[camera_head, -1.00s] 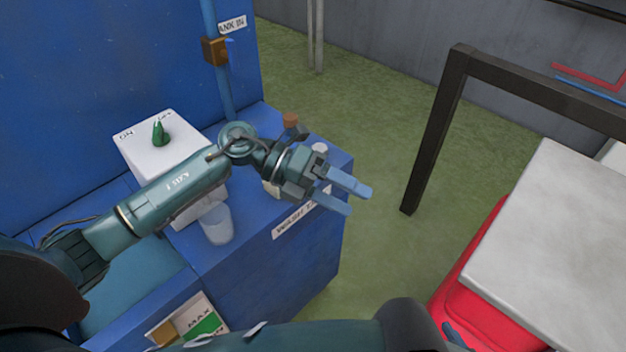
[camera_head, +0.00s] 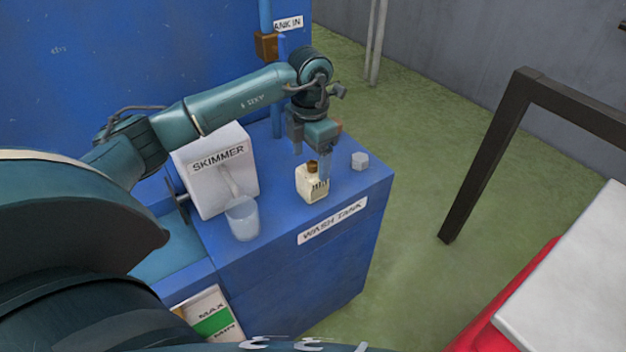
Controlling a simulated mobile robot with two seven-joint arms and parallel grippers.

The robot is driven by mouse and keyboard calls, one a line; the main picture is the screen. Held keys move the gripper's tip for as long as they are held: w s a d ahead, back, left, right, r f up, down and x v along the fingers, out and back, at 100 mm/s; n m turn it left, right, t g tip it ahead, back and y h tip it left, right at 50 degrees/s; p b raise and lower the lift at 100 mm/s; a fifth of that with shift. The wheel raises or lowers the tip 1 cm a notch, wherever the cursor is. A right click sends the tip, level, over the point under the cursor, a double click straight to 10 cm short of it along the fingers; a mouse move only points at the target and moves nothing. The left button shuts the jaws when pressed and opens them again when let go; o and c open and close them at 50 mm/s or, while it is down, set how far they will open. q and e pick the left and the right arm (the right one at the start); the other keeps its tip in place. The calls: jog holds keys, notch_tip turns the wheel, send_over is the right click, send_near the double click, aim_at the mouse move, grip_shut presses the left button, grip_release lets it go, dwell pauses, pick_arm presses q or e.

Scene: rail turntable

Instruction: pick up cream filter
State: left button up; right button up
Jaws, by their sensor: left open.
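The cream filter (camera_head: 311,186), a small cream block with a brown top and dark marks on its front, stands upright on the blue wash tank top (camera_head: 345,200). One finger is in front of and beside the filter's right side. I cannot tell whether the fingers touch it. My right gripper is not in view.
The white skimmer box (camera_head: 217,177) and a clear cup (camera_head: 243,219) stand left of the filter. A brown fitting (camera_head: 267,46) sits on the blue pipe behind. A dark frame (camera_head: 485,160) stands right.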

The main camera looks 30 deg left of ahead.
aim_at(312, 176)
pick_arm(q)
jog(key=shift+d+f+p, duration=0.2)
jog(key=shift+f+p, duration=0.15)
jog(key=shift+f, duration=2.55)
jog(key=shift+c, duration=0.6)
jog(key=c, duration=1)
